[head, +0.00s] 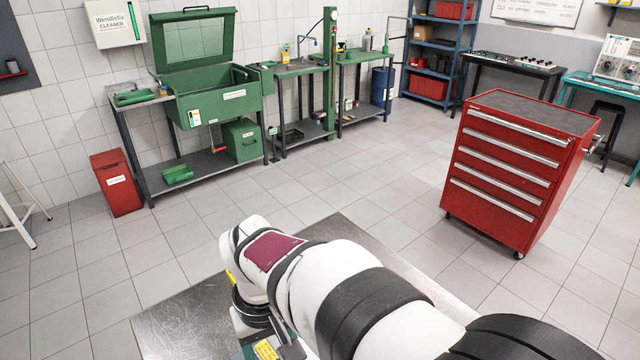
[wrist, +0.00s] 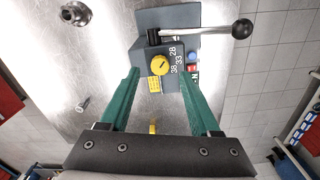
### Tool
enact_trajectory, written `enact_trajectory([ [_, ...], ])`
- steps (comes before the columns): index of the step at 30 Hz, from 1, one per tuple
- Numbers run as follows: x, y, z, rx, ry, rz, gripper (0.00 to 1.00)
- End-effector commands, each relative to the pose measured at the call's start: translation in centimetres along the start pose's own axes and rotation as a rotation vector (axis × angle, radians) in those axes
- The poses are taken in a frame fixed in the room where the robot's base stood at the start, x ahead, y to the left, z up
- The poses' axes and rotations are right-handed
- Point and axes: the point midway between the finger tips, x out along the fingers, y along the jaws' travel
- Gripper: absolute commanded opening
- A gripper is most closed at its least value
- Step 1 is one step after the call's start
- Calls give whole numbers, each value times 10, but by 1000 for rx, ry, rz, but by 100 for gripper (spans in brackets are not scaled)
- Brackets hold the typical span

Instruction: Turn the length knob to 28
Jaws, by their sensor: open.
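In the wrist view, the yellow length knob (wrist: 159,64) sits on a dark grey block-shaped fixture (wrist: 143,52). White numbers 28, 33 and 38 run down its right side, with 28 at the top. A dark pointer line on the knob slants up to the right; which number it marks is too small to tell. My gripper (wrist: 159,76) is open, its two teal fingers reaching toward the fixture on either side of the knob, with no visible contact on it. In the head view my arm hides most of the gripper and the knob.
A metal lever with a black ball (wrist: 242,28) extends right from the fixture. Red (wrist: 193,69) and blue (wrist: 192,57) buttons sit right of the numbers. A loose bolt (wrist: 83,104) and a round metal part (wrist: 75,13) lie on the metal bench (head: 180,320).

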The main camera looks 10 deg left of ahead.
Motion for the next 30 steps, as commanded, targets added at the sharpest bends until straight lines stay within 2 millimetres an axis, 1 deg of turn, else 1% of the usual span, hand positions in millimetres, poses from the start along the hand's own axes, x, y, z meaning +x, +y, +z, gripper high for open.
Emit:
enact_trajectory([
  [1, 10, 0, 1, 0, -4, 0, 63],
  [3, 21, 0, 0, -1, -2, 0, 63],
  [6, 31, 0, 0, 0, -2, 0, 63],
  [9, 35, 0, 0, -1, 1, 0, 63],
  [16, 35, 0, 0, -1, 1, 0, 63],
  [20, 35, 0, 0, -1, 1, 0, 40],
  [21, 35, 0, 0, -1, 1, 0, 33],
  [23, 35, 0, 0, -1, 1, 0, 22],
  [24, 35, 0, 0, -1, 1, 0, 15],
  [26, 35, 0, 0, -1, 1, 0, 4],
  [27, 35, 0, 0, -1, 1, 0, 0],
  [30, 35, 0, 0, -1, 1, 0, 0],
])
